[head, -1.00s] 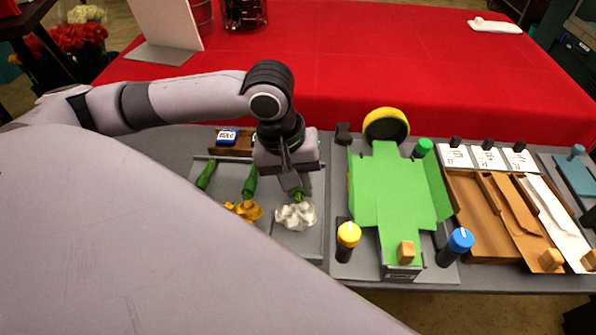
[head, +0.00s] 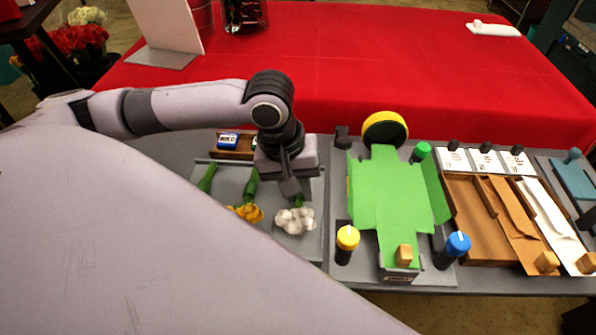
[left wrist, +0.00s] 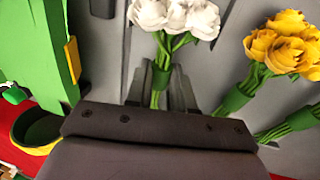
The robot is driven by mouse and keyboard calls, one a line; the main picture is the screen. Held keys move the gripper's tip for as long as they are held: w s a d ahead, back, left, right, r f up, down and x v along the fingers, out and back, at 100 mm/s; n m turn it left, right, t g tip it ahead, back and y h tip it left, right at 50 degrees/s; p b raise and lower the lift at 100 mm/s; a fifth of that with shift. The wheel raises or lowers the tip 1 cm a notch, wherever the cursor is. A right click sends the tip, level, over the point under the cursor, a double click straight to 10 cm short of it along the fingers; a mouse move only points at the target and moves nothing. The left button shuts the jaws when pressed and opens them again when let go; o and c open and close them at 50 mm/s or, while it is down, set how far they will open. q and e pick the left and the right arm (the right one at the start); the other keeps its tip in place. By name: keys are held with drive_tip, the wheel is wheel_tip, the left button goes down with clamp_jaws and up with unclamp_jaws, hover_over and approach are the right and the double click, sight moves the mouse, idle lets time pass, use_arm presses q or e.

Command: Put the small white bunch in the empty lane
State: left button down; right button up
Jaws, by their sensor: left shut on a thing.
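The small white bunch (head: 296,220) lies on the grey tray (head: 312,242) at the left of the station, blooms toward me. My left gripper (head: 292,188) is over its green stem and shut on it; the bunch is still down at the tray. In the left wrist view the white blooms (left wrist: 175,16) show at the top, with the wrapped stem (left wrist: 160,80) between the fingers. A yellow bunch (head: 247,212) lies just left of it. A green stem (head: 207,178) lies farther left, its blooms hidden by my own body. My right gripper is not in view.
A green wrapper sheet (head: 385,200) lies right of the tray, between a yellow knob (head: 347,237) and a blue knob (head: 458,243). Wooden lanes (head: 470,215) with wood blocks and a white lane (head: 550,220) are farther right. A red table (head: 400,70) is behind.

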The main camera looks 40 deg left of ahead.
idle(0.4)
use_arm(q)
drive_tip(key=c, duration=0.5)
unclamp_jaws()
drive_tip(key=shift+r, duration=0.1)
wheel_tip(320, 180, up, 2)
drive_tip(key=p, duration=0.3)
drive_tip(key=shift+r+p, duration=0.2)
drive_tip(key=shift+p, duration=0.15)
wheel_tip(320, 180, up, 2)
drive_tip(key=shift+r+p, duration=0.2)
drive_tip(key=shift+p, duration=0.9)
drive_tip(key=shift+r, duration=1)
